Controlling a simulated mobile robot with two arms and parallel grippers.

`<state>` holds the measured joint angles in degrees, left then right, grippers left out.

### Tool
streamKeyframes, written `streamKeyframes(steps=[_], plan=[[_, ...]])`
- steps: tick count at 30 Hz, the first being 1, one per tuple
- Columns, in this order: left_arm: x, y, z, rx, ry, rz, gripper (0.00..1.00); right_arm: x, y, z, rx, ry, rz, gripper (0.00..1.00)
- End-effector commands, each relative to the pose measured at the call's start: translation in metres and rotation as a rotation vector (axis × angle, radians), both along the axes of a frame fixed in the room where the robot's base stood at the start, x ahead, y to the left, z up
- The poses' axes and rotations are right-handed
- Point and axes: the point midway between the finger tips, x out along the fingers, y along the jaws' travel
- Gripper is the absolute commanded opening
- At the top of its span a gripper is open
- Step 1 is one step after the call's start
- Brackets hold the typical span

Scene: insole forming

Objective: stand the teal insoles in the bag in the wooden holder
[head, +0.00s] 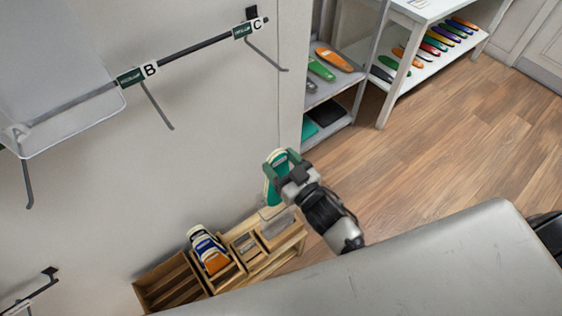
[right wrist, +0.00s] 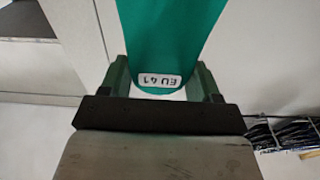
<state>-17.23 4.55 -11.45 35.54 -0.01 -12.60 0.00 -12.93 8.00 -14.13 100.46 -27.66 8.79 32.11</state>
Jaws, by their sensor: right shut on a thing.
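My right gripper (head: 283,163) is shut on a teal insole (head: 271,190), which hangs beside the wall above the right end of the wooden holder. In the right wrist view the teal insole (right wrist: 170,40) sits between the two green fingers of the gripper (right wrist: 160,80) and bears a white label reading EU 41. The wooden holder (head: 165,272) stands low against the wall and has several compartments. Insoles (head: 208,250) in blue, white and orange stand in one of its middle compartments. My left gripper is not in view.
A rail with hooks marked B (head: 150,69) and C (head: 257,24) runs along the wall, with a clear bag-like sheet at its left. A shelf unit (head: 345,85) at the back holds several coloured insoles. The wood floor at right is clear.

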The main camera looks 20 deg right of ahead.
Motion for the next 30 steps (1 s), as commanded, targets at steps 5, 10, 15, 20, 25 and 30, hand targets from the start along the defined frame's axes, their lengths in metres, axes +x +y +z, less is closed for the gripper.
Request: streamKeyframes(steps=[5, 10, 15, 20, 25, 30], plan=[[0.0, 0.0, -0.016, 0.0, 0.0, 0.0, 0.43, 0.0, 0.0, -0.016, 0.001, -0.001, 0.0, 0.21], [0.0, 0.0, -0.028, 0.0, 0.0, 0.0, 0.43, 0.0, 0.0, -0.028, 0.0, 0.0, 0.0, 0.21], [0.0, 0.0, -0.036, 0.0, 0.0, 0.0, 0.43, 0.0, 0.0, -0.039, 0.001, -0.001, 0.0, 0.21], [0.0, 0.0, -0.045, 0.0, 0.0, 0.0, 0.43, 0.0, 0.0, -0.05, 0.0, 0.0, 0.0, 0.21], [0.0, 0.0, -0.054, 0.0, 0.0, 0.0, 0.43, 0.0, 0.0, -0.062, 0.0, 0.0, 0.0, 0.21], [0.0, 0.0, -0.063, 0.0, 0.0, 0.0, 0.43, 0.0, 0.0, -0.074, 0.0, -0.001, 0.0, 0.21]])
